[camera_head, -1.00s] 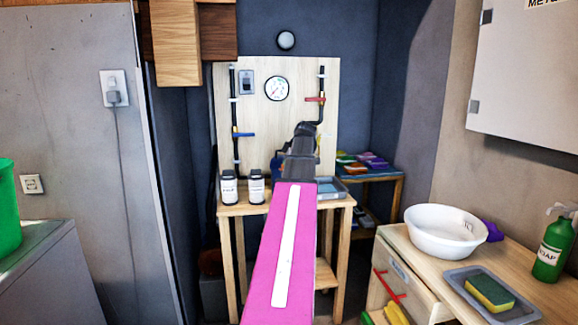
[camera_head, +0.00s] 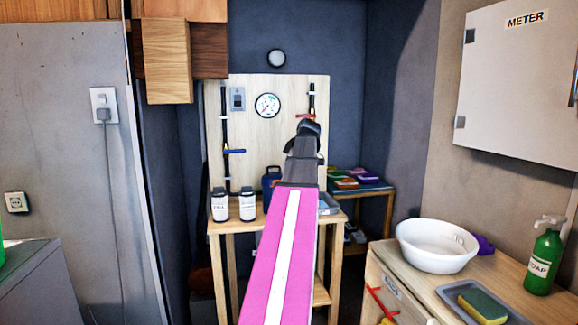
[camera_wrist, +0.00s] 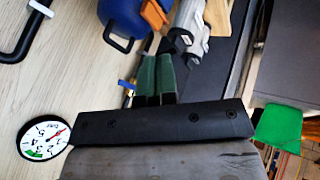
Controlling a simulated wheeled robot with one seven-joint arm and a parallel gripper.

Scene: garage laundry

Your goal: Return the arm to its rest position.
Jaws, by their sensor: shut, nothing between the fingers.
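My arm is pink with a white stripe and reaches forward up the middle of the head view. Its dark end, my gripper (camera_head: 304,130), lies in front of the wooden pipe board (camera_head: 215,120), and its fingers are hard to make out there. In the wrist view my gripper (camera_wrist: 155,62) shows two dark green fingers side by side, shut with nothing between them. A blue jug (camera_wrist: 122,15) and white bottles (camera_wrist: 190,25) appear beyond the fingers. The round gauge (camera_wrist: 42,138) is at the lower left of that view.
A wooden table (camera_head: 228,226) bears two white bottles (camera_head: 233,205) and the blue jug (camera_head: 269,180). At right, a counter (camera_head: 405,283) holds a white basin (camera_head: 436,247), a sponge tray (camera_head: 450,292) and a green soap bottle (camera_head: 542,262). A meter cabinet (camera_head: 515,85) hangs above.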

